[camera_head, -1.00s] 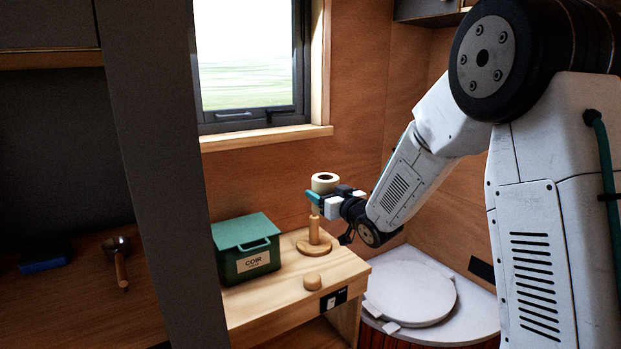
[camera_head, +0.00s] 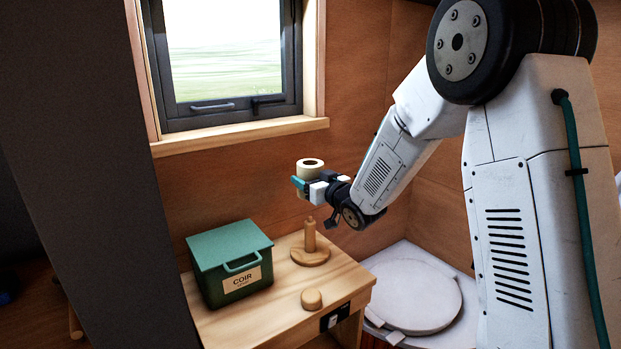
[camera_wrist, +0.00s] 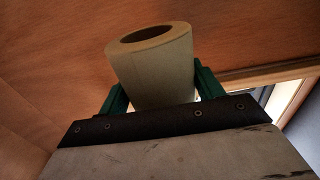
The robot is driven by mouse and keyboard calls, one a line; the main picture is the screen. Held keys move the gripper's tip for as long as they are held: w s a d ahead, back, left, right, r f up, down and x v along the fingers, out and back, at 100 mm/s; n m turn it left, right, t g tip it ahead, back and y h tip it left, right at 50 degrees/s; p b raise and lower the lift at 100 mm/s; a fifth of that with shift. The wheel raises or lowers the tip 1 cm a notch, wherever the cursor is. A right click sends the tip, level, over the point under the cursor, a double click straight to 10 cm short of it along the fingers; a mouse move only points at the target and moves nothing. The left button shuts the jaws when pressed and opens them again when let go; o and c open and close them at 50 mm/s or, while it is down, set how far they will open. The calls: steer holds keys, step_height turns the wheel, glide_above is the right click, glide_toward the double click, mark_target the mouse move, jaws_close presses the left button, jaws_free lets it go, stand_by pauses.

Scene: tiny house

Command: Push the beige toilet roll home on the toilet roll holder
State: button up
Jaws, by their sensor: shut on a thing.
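The beige toilet roll (camera_head: 311,164) is upright with its hollow core opening upward. My gripper (camera_head: 303,186) is shut on it, and in the wrist view the roll (camera_wrist: 152,72) sits between the green fingers (camera_wrist: 160,92). The toilet roll holder (camera_head: 310,256) is a wooden post on a round base, standing on the wooden bench. The roll is held above the post, with a gap between the roll's lower end and the post top. I cannot tell exactly whether the core lines up with the post.
A green lidded box labelled COIR (camera_head: 232,262) stands left of the holder. A round wooden knob (camera_head: 312,299) lies on the bench (camera_head: 262,318) in front. A white round lid (camera_head: 413,298) is to the right. The window sill (camera_head: 240,136) is behind.

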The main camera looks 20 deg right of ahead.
steer(key=shift+a, duration=0.1)
glide_above(313, 229)
steer(key=w, duration=0.1)
steer(key=shift+w+a+f, duration=0.1)
steer(key=shift+f, duration=1.35)
steer(key=shift+w+a+f, duration=0.1)
steer(key=shift+f, duration=1.3)
steer(key=shift+f, duration=4.4)
steer(key=shift+f, duration=0.35)
steer(key=shift+f, duration=0.3)
steer(key=shift+r, duration=0.15)
steer(key=shift+r, duration=4.55)
